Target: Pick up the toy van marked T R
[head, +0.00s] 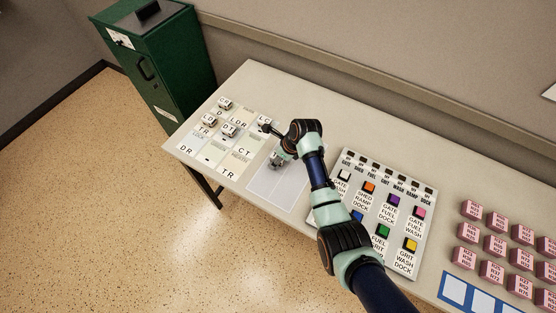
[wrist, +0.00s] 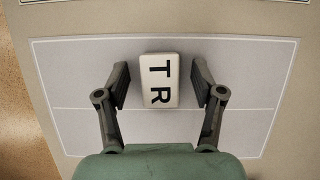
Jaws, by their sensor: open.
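The toy van marked T R (wrist: 159,80) is a white block with dark letters in the wrist view. It sits on a pale grey outlined mat (wrist: 75,75), which also shows in the head view (head: 272,193). My gripper (wrist: 161,84) is open, with one finger on each side of the van. A narrow gap shows between the van and each finger. In the head view my gripper (head: 277,159) is low over the upper part of the mat, and it and my arm mostly hide the van.
A lettered card grid (head: 228,164) with several white toy vans (head: 229,130) lies left of the mat. A board with coloured squares (head: 411,247) stands right of it. Pink labelled blocks (head: 471,209) fill the right end. A green cabinet (head: 165,65) stands beside the table.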

